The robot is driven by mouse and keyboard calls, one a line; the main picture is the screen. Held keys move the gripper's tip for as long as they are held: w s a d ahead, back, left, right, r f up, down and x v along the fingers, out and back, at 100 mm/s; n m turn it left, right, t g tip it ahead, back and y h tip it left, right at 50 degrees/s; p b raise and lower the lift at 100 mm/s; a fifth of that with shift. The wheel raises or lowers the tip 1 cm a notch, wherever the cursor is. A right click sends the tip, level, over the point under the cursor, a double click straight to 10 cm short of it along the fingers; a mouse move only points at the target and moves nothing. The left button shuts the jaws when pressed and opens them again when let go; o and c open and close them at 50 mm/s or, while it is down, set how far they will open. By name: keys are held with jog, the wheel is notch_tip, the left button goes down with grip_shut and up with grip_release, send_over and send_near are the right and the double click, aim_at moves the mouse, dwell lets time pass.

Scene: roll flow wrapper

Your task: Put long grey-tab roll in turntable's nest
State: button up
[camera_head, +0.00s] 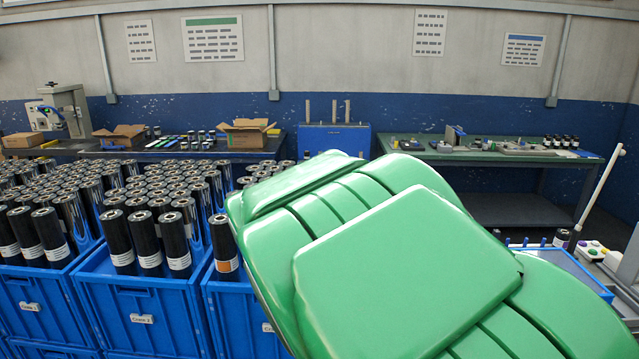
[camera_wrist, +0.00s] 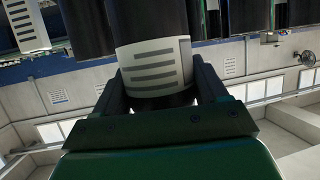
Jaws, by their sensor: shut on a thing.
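In the wrist view my gripper (camera_wrist: 157,78) is shut on a black roll (camera_wrist: 150,24), its two dark fingers on either side of the roll's end. The roll carries a white label with dark grey bars and a plain grey strip along its right edge. Its far end runs out of the top of the picture, so its length cannot be told. In the head view my green arm fills the middle and hides my gripper and the held roll. I cannot make out the turntable or its nest in either view.
Blue crates (camera_head: 140,295) packed with upright black rolls stand at the left; one roll (camera_head: 224,246) has an orange label. A green-topped bench (camera_head: 490,153) stands at the back right. A station with a blue-edged panel (camera_head: 580,272) and a button box (camera_head: 590,250) is at the right.

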jog(key=w+d+r+m+h, duration=0.1)
jog(key=w+d+r, duration=0.3)
jog(key=d, duration=0.5)
jog(key=d+f+m+h, duration=0.1)
jog(key=d+f, duration=1.6)
jog(key=f, duration=0.4)
jog(key=shift+s+d+f+h, duration=0.15)
jog(key=shift+d+h, duration=0.05)
jog(key=shift+h, duration=0.1)
